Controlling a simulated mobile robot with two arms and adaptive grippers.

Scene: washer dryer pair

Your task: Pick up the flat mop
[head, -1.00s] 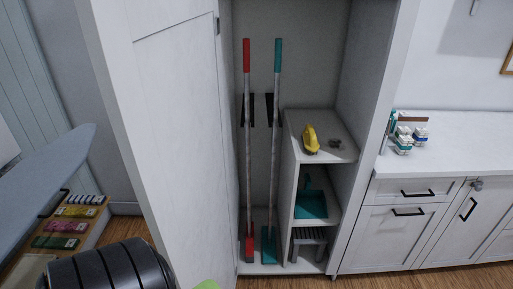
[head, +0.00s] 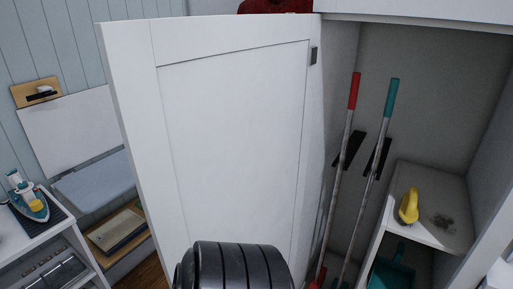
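Two long-handled cleaning tools lean upright inside the open cabinet in the head view, right of the door. One has a red grip (head: 354,90) and a grey pole, with a bit of its red lower end at the frame's bottom edge. The other has a teal grip (head: 391,97) and a grey pole. Dark wall holders (head: 349,149) sit beside the poles. The lower ends are mostly cut off, so I cannot tell which tool is the flat mop. Neither of my grippers shows; a black ribbed part of my own body is at bottom centre.
The open white cabinet door (head: 235,140) fills the middle, left of the tools. A yellow object (head: 409,206) and a dark brush-like item (head: 443,221) lie on the shelf right of the tools, above a teal dustpan (head: 390,273). An iron (head: 33,207) stands at far left.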

